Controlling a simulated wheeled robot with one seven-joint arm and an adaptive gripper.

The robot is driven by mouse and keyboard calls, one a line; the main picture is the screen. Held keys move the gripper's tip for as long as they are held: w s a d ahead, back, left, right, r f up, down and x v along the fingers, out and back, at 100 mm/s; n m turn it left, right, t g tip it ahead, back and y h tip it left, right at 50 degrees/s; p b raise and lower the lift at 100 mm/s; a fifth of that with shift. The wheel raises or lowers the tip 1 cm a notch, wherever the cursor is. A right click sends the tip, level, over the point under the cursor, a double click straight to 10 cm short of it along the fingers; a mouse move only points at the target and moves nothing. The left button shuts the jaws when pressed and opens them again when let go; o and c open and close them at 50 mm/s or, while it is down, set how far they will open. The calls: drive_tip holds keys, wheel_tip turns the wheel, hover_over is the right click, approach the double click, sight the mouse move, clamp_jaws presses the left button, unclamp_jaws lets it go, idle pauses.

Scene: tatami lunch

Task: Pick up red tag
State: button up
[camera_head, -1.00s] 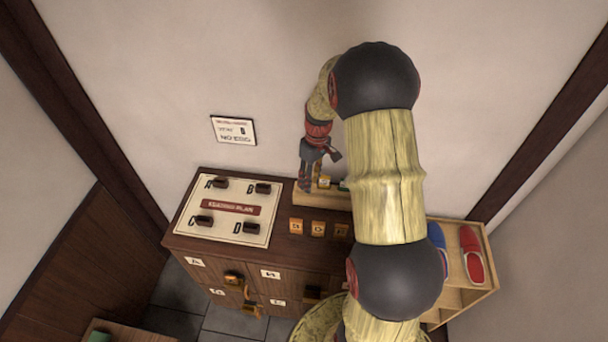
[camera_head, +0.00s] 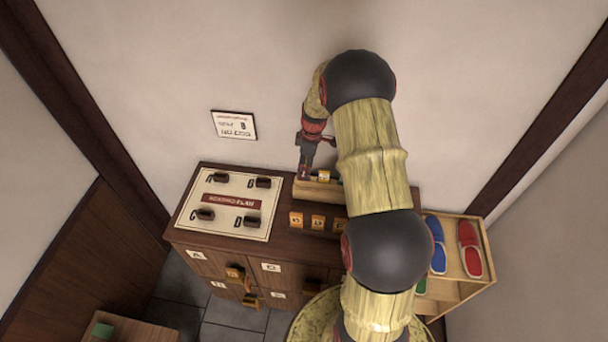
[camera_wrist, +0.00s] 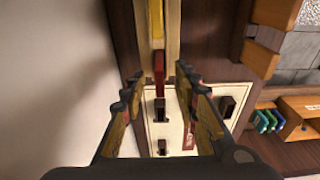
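The red tag (camera_wrist: 159,74) stands at the end of a pale wooden holder, beside a yellow tag (camera_wrist: 156,22), in the wrist view. My gripper (camera_wrist: 158,84) is open, with one finger on each side of the red tag. I see gaps between the tag and both fingers. In the head view my gripper (camera_head: 304,174) is over the left end of the holder (camera_head: 307,190) on the cabinet top. The gripper hides the red tag there, and the yellow tag (camera_head: 323,176) shows just to its right.
A seating plan board (camera_head: 195,228) with dark stands lies left of the holder. Several orange blocks (camera_head: 296,219) stand in front of it. The wall is close behind. A slipper shelf (camera_head: 470,293) is at the right, partly behind my arm.

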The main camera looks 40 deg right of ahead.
drive_tip(key=shift+w+a+f, duration=0.1)
drive_tip(key=shift+w+f, duration=0.05)
drive_tip(key=shift+f, duration=1.25)
drive_tip(key=shift+c, duration=1.4)
clamp_jaws()
